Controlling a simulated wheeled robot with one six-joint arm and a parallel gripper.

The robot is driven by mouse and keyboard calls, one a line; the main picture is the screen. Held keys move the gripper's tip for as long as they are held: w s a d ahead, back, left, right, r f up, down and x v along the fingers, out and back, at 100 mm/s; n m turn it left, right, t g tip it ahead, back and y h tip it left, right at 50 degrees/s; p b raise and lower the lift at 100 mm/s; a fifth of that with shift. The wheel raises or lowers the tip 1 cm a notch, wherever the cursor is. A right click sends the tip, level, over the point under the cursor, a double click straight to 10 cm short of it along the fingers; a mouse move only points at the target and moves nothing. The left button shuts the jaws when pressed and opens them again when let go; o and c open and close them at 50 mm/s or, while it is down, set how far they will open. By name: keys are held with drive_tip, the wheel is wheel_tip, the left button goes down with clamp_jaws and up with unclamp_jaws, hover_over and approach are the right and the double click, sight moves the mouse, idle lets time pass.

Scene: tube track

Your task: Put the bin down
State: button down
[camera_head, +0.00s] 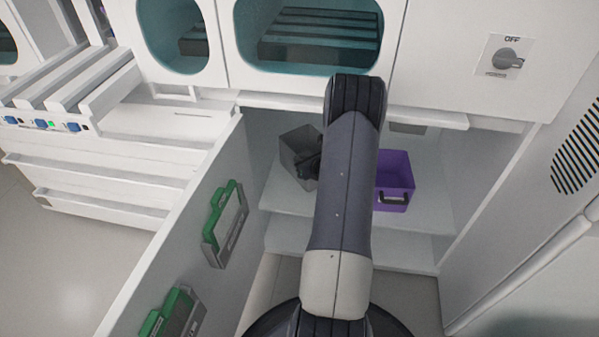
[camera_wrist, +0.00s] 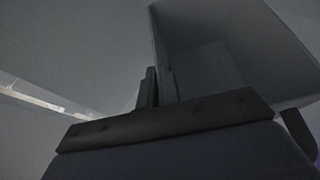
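A grey bin (camera_head: 298,146) is in the open cabinet, left of my arm, turned at an angle to the shelf (camera_head: 290,200). I cannot tell whether its bottom touches the shelf. My gripper (camera_head: 312,163) is at the bin's near right side, partly hidden behind my arm. In the wrist view the grey bin (camera_wrist: 250,40) fills the upper right. The fingers of my gripper (camera_wrist: 157,88) are close together at the bin's near edge and look shut on it; the grip itself is dark.
A purple bin (camera_head: 397,172) with a dark handle stands on the shelf right of my arm. The open cabinet door (camera_head: 185,235) with green-and-grey cases (camera_head: 226,222) is on the left. The cabinet's side wall (camera_head: 490,205) is on the right.

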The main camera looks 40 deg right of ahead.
sight(300, 184)
wheel_tip(300, 184, down, 5)
drive_tip(key=shift+w+r+b, duration=0.15)
drive_tip(key=shift+b, duration=0.6)
drive_tip(key=shift+r, duration=0.1)
drive_tip(key=c, duration=1.6)
unclamp_jaws()
drive_tip(key=shift+c, duration=0.2)
